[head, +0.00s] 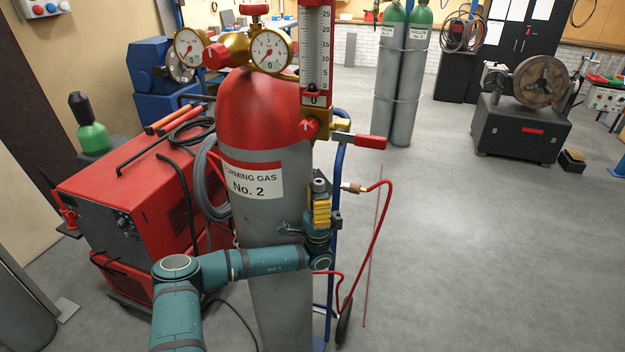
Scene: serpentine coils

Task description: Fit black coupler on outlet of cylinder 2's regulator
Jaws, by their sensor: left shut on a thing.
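Cylinder 2 (252,205), red-topped, grey and labelled "FORMING GAS No. 2", stands upright in the middle. Its brass regulator (239,48) carries two round gauges and a tall flowmeter (316,50). A brass fitting with a red-handled lever (370,141) sits below the flowmeter; the outlet's opening is not clear. My left gripper (321,212) is shut in front of the cylinder's right side, below that fitting. A small dark coupler (319,186) shows at its yellow-marked fingers, apart from the fitting. The grip itself is partly hidden. My right gripper is not in view.
A red hose (378,230) with a brass end (352,187) loops right of my left gripper. The blue cart frame (336,190) is behind. A red welding machine (120,205) stands left.

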